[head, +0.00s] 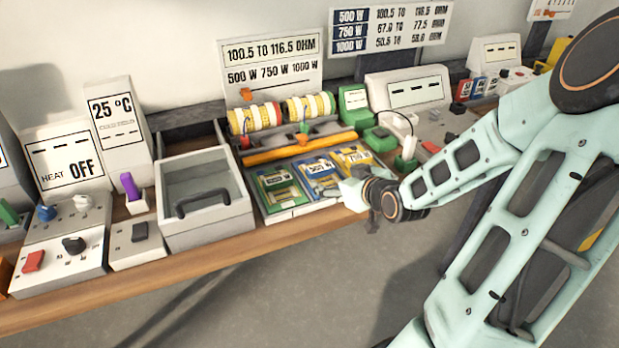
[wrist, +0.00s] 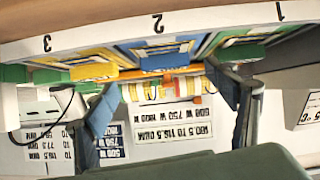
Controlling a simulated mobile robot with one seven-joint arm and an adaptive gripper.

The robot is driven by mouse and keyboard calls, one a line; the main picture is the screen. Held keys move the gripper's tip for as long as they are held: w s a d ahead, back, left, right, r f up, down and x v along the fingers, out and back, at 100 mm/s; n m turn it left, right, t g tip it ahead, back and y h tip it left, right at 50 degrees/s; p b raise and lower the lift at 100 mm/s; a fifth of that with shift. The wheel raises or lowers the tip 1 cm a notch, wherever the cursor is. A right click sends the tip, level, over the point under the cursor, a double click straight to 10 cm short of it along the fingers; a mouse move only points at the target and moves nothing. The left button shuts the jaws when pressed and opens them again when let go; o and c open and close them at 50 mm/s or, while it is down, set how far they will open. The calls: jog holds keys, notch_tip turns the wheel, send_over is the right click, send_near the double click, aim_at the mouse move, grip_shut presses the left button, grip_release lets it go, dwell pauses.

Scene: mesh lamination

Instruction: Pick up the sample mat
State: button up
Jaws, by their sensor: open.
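Three flat labelled packs lie side by side in a white tray (head: 285,214): green (head: 280,190), blue (head: 317,175) and yellow (head: 352,157). I cannot tell which is the sample mat. The blue one reads 500 W and the yellow one 750 W. My gripper (head: 359,203) is at the tray's front right, open and empty. The wrist view is upside down. There the tray's front edge (wrist: 190,22) reads 1, 2, 3, with green, blue and yellow behind these numbers. The two fingers of my gripper (wrist: 168,88) stand apart, facing the slot 2 area.
An orange bar (head: 300,148) and yellow-banded rolls (head: 283,112) stand behind the tray. A green device (head: 380,136) and a white cabled piece (head: 407,155) are at the right. Open floor lies before the bench.

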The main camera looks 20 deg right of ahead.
aim_at(320, 167)
jog(key=shift+s+a+r+m+t, duration=0.55)
jog(key=shift+m+t, duration=0.05)
jog(key=shift+m, duration=0.1)
jog(key=b+x, duration=0.1)
jog(key=x, duration=0.3)
jog(key=shift+w+a, duration=0.1)
jog(key=shift+d+b+x, duration=0.15)
jog(key=shift+b+x, duration=0.15)
jog(key=shift+x, duration=1.35)
jog(key=shift+d+b+x, duration=0.15)
jog(key=shift+b+x, duration=0.15)
jog(key=shift+x, duration=1.35)
jog(key=shift+c, duration=0.2)
jog(key=c, duration=1.3)
jog(key=shift+r, duration=0.1)
